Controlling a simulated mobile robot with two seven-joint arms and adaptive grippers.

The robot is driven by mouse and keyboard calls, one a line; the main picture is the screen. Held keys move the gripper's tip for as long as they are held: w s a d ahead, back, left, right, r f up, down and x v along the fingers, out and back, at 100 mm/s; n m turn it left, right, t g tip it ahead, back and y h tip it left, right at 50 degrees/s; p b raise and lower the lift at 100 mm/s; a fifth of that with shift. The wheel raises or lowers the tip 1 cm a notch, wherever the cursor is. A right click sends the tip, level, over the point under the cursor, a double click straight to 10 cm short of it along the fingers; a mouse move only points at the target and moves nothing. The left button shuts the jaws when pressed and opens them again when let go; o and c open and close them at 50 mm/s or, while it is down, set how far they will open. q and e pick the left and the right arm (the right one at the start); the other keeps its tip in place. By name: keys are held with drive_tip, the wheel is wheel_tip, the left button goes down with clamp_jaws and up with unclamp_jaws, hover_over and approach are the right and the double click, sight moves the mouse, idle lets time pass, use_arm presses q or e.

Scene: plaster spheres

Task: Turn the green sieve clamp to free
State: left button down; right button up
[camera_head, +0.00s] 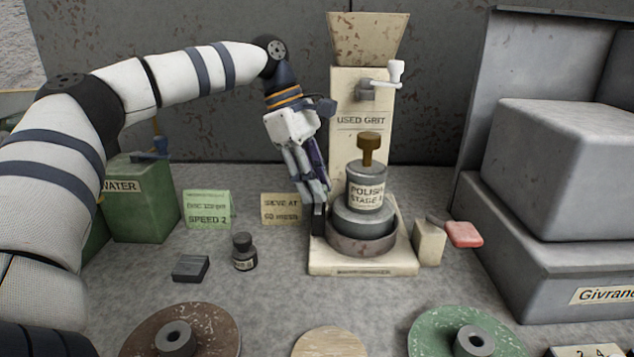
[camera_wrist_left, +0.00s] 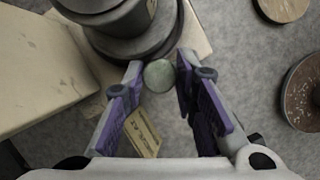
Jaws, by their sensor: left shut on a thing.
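The green sieve clamp shows as a round, pale green knob (camera_wrist_left: 159,75) between the fingertips in the left wrist view. It sits beside the dark round base of the sieve stack (camera_wrist_left: 110,45). In the head view the stack (camera_head: 362,240) stands on a cream base plate, and my gripper hides the clamp. My left gripper (camera_head: 319,215) reaches down at the stack's left side. Its purple-padded fingers (camera_wrist_left: 160,82) are shut on the clamp, one on each side. Which way the clamp is turned cannot be told. My right gripper is not in view.
A cream tower marked USED GRIT (camera_head: 350,95) stands behind the stack. A red-ended lever (camera_head: 463,234) sits right of it. A large grey machine (camera_head: 555,165) fills the right. Round discs (camera_head: 185,325) lie in front.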

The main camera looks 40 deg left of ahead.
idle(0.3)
use_arm(q)
drive_tip(key=c, duration=1.6)
unclamp_jaws()
drive_tip(key=v, duration=1.2)
drive_tip(key=shift+f, duration=0.1)
